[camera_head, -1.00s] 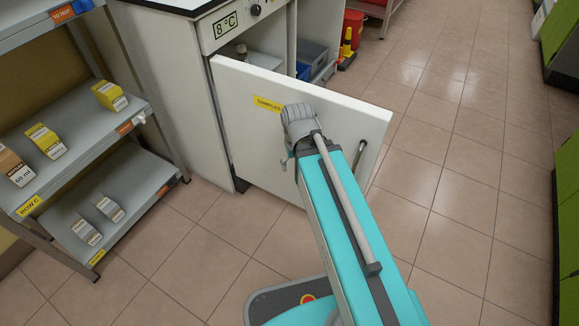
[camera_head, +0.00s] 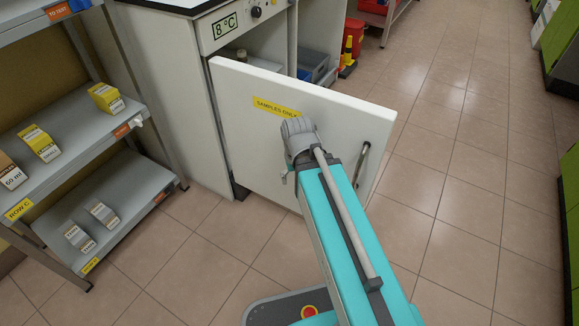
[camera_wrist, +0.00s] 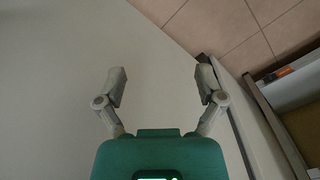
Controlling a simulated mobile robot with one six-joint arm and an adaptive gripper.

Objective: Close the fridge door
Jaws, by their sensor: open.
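The white fridge door (camera_head: 240,105) stands wide open in the head view, with a yellow "SAMPLES ONLY" label and a metal handle (camera_head: 362,163) near its right edge. The fridge body (camera_head: 205,40), with an 8 °C display (camera_head: 224,25), is behind it, and part of its inside shows above the door. My arm reaches up in front of the door's face and hides part of it. In the wrist view my gripper (camera_wrist: 162,86) is open and empty, with a pale surface, probably the door, behind its fingers. I cannot tell whether it touches the door.
A grey shelf rack (camera_head: 150,190) with small boxes stands left of the fridge. A second open compartment with a grey-blue bin (camera_head: 313,66) and a red container (camera_head: 350,38) are beyond the door. Tiled floor (camera_head: 455,190) is clear to the right; green cabinets line the right edge.

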